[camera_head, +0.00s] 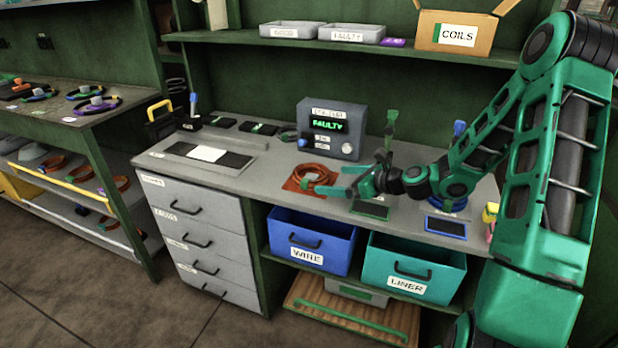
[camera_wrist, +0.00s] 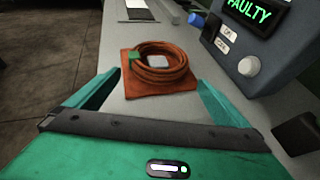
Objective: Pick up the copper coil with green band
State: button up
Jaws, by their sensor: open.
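The copper coil (camera_head: 316,174) lies on an orange-brown square mat (camera_head: 293,187) on the workbench. In the wrist view the coil (camera_wrist: 172,72) is a ring of several turns, with a green band (camera_wrist: 134,61) on its left side and a pale patch in its middle. The mat (camera_wrist: 140,90) shows beneath it. My gripper (camera_head: 344,180) is open and empty, just right of the coil in the head view. In the wrist view its two teal fingers (camera_wrist: 158,95) are spread to either side of the coil's near side, and the coil lies beyond them.
A grey tester box (camera_head: 334,130) reading "FAULTY" stands close behind the coil. Blue (camera_head: 310,243) and teal (camera_head: 413,270) bins sit under the bench. A green-edged mat (camera_head: 370,210) and blue-edged mat (camera_head: 446,227) lie to the right. The bench left of the coil is mostly clear.

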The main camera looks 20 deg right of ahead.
aim_at(327, 178)
jog(key=x, duration=0.4)
jog(key=shift+w+a+f, duration=0.1)
jog(key=shift+w+a, duration=0.15)
jog(key=c, duration=1.6)
